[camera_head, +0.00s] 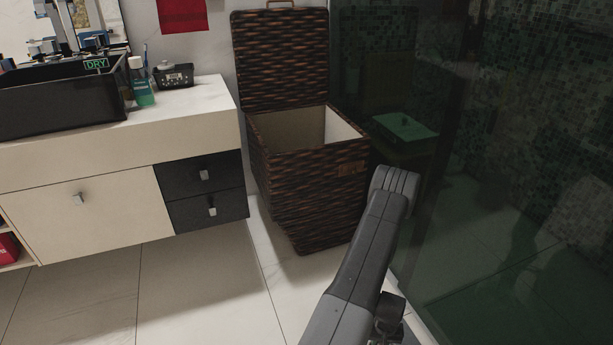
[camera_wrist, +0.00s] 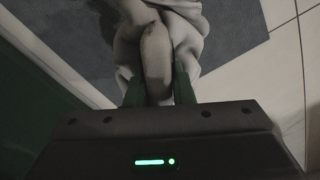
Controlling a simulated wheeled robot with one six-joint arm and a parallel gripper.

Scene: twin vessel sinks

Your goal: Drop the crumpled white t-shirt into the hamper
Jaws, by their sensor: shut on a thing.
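The hamper (camera_head: 308,190) is a dark brown woven box with its lid (camera_head: 281,60) raised against the wall. Its light-lined inside shows, and I see no shirt in it. In the wrist view my gripper (camera_wrist: 159,92) is shut on the crumpled white t-shirt (camera_wrist: 158,45), which looks grey in the dim light. The shirt bunches between the two fingers and spreads beyond them. In the head view my arm stands to the right and in front of the hamper; the gripper and shirt do not show there.
A cream vanity (camera_head: 92,205) with dark drawers stands left of the hamper. A black sink (camera_head: 62,98) and a bottle (camera_head: 141,84) are on top. A dark glass panel (camera_head: 450,220) rises on the right. A dark grey mat (camera_wrist: 222,32) lies below the shirt. The tiled floor in front is clear.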

